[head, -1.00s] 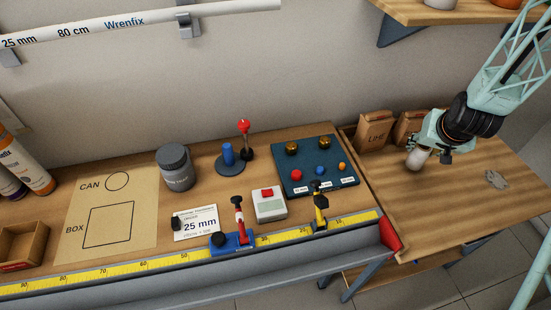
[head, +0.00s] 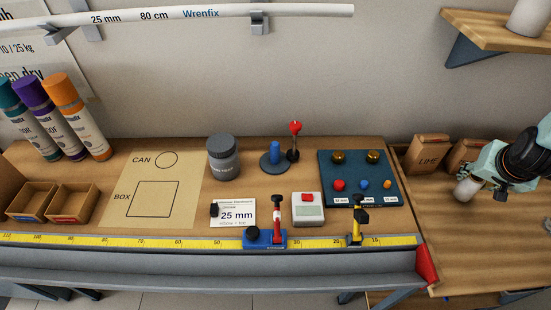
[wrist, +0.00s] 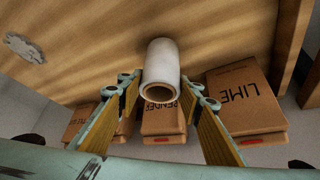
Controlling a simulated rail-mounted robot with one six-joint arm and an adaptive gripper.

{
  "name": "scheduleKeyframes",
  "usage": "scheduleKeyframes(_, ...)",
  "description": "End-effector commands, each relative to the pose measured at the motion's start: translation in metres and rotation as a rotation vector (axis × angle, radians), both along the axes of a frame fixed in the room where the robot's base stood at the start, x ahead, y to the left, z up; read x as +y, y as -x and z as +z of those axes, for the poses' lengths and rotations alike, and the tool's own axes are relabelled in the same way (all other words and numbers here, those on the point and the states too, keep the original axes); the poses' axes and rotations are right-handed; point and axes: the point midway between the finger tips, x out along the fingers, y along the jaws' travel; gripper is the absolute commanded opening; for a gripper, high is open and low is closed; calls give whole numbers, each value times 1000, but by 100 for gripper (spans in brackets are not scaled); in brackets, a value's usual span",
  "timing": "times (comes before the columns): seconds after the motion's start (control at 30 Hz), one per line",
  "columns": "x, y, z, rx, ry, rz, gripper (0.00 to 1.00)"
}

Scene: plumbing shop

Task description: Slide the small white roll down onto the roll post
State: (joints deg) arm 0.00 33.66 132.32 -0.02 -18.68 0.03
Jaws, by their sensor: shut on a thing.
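The small white roll (head: 467,189) is a short hollow cylinder above the right-hand table, in front of the paper bags. My gripper (head: 477,184) is shut on it. In the wrist view, the white roll (wrist: 162,62) sits between the two fingertips with its open end facing the camera. I cannot tell whether it touches the table. The roll post is a blue upright peg (head: 275,153) on a dark round base (head: 272,168), standing empty on the left bench, well to the left of my gripper.
A red-topped stand (head: 294,142) is just behind the post's right side. A grey jar (head: 223,158) stands left of it, a dark fittings board (head: 359,178) right. The LIME bag (head: 428,152) is near my gripper. Clamps (head: 276,218) line the front ruler.

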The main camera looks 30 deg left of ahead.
Motion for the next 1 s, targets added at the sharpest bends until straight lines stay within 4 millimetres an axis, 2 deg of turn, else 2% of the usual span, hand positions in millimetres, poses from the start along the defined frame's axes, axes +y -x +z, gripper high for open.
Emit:
scheduleKeyframes(0.47, 0, 1, 8, -1, 0, -6, 20)
scheduleKeyframes(0.67, 1, 2, 24, -2, -2, -19, 20)
scheduleKeyframes(1.0, 2, 7, 62, -4, -4, -59, 20)
